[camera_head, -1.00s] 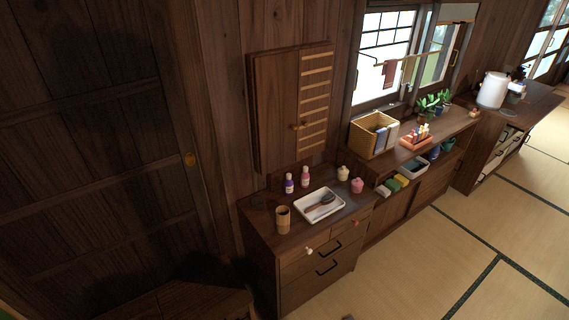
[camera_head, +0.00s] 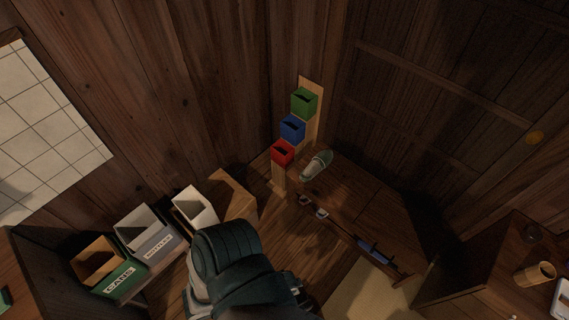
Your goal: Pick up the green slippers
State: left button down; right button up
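A green slipper with a pale inside (camera_head: 316,165) lies on a dark wooden platform in the corner, right of a small stand of coloured boxes. I can make out one slipper shape; whether a second lies against it I cannot tell. A dark teal link of my own arm fills the bottom middle of the view. No fingertips show, so neither of my grippers is in view.
The stand holds green (camera_head: 304,101), blue (camera_head: 292,128) and red (camera_head: 283,152) boxes. Labelled bins (camera_head: 120,281) stand at lower left. Small red-and-white items (camera_head: 320,212) and a blue item (camera_head: 374,249) lie along the platform's front edge. A cabinet with a wooden cup (camera_head: 534,274) is at lower right.

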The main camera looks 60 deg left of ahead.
aim_at(324, 158)
jog(key=k+l+u, duration=0.1)
jog(key=u, duration=1.45)
